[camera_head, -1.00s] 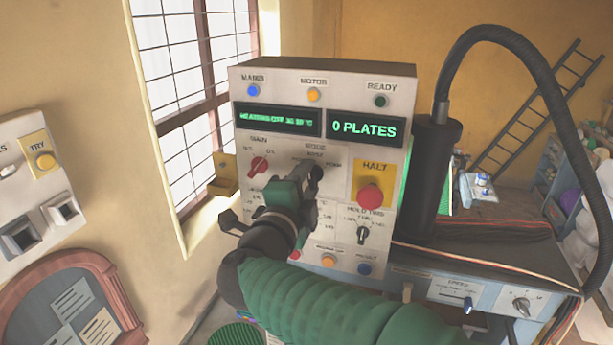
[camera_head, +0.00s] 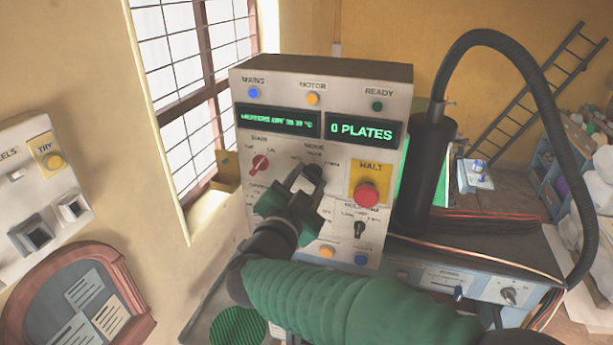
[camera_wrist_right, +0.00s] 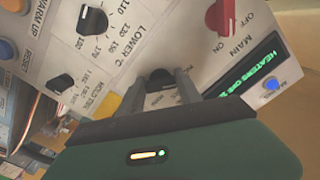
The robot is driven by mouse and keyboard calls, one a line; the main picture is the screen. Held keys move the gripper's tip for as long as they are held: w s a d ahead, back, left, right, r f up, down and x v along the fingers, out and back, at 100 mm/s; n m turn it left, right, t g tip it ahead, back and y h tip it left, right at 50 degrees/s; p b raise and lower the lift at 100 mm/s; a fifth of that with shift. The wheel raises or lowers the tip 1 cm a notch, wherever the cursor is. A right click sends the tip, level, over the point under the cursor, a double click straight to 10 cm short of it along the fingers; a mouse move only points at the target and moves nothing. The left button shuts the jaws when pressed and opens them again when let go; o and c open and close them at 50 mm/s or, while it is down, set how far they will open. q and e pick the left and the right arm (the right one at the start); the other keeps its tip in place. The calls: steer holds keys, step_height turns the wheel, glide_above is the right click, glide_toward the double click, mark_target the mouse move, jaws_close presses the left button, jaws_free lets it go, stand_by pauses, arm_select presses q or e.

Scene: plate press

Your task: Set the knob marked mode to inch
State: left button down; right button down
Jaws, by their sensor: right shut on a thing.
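The mode knob is a black knob (camera_head: 312,173) on the upright control panel, right of the red main knob (camera_head: 260,163). My right gripper (camera_head: 308,178) comes up from below, its green body in front of the lower panel. In the right wrist view its two grey fingers (camera_wrist_right: 163,86) are shut on the dark mode knob (camera_wrist_right: 161,76), one on each side. The fingers and green palm hide much of the knob and its labels. I cannot read where its pointer stands. My left gripper is not in view.
The red halt button (camera_head: 366,196) is close to the right of the gripper. The hold time knob (camera_head: 358,230) is below it. A lower-temperature knob (camera_wrist_right: 91,23) is near the fingers. A black column with a hose (camera_head: 428,170) stands right of the panel.

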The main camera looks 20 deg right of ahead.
steer(key=shift+f+n, duration=0.2)
steer(key=shift+n, duration=0.1)
steer(key=c, duration=2.2)
jaws_free()
steer(key=c, duration=1.1)
jaws_free()
steer(key=shift+o, duration=1.4)
steer(key=shift+w, duration=0.15)
steer(key=shift+r, duration=0.1)
